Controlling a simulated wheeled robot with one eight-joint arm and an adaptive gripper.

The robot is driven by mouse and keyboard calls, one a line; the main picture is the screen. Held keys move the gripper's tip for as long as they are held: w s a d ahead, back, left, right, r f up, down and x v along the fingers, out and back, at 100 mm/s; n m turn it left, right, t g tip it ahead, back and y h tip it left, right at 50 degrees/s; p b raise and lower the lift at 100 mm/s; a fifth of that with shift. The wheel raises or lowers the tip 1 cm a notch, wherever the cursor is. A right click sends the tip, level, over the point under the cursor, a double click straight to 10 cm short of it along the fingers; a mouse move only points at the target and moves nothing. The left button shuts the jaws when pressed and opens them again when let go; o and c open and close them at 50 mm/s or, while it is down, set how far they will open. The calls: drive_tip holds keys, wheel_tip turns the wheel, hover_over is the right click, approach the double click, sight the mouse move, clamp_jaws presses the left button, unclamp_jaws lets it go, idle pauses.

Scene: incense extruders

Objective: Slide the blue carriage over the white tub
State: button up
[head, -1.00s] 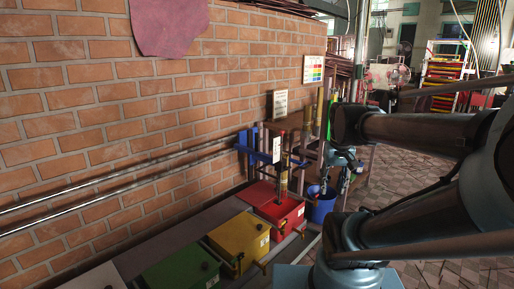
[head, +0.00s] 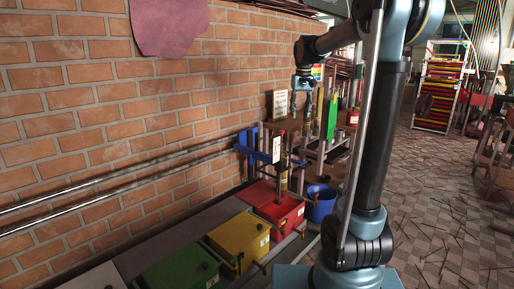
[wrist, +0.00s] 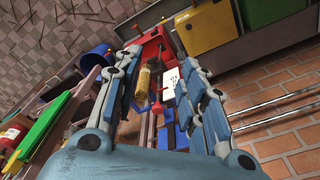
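The blue carriage (head: 250,147) sits at the far end of two metal rails along the brick wall, by the red tub. A white panel stands upright beside it. The white tub (head: 95,278) is at the bottom left of the head view, partly cut off by the frame. My gripper (head: 307,98) hangs above and right of the carriage, apart from it. In the wrist view my gripper (wrist: 160,65) is open with nothing held. Blue parts of the carriage (wrist: 172,137) show between and below its fingers, partly hidden. The white tub is not in the wrist view.
Green (head: 180,270), yellow (head: 240,240) and red (head: 278,208) tubs stand in a row between the white tub and the carriage. A blue bucket (head: 320,205) stands right of the red one. The rails (head: 120,175) look clear. A brass cylinder (wrist: 143,85) is close to my fingers.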

drive_tip(key=w+a, duration=0.4)
drive_tip(key=w, duration=0.5)
drive_tip(key=n+g, duration=0.1)
drive_tip(key=n, duration=0.1)
hover_over(256, 151)
wheel_tip(256, 151, down, 10)
drive_tip(key=shift+w+d+f, duration=0.1)
drive_tip(key=shift+w+f, duration=0.3)
drive_tip(key=shift+w, duration=0.15)
drive_tip(key=shift+f, duration=0.3)
wheel_tip(256, 151, down, 17)
drive_tip(key=shift+r, duration=0.2)
clamp_jaws()
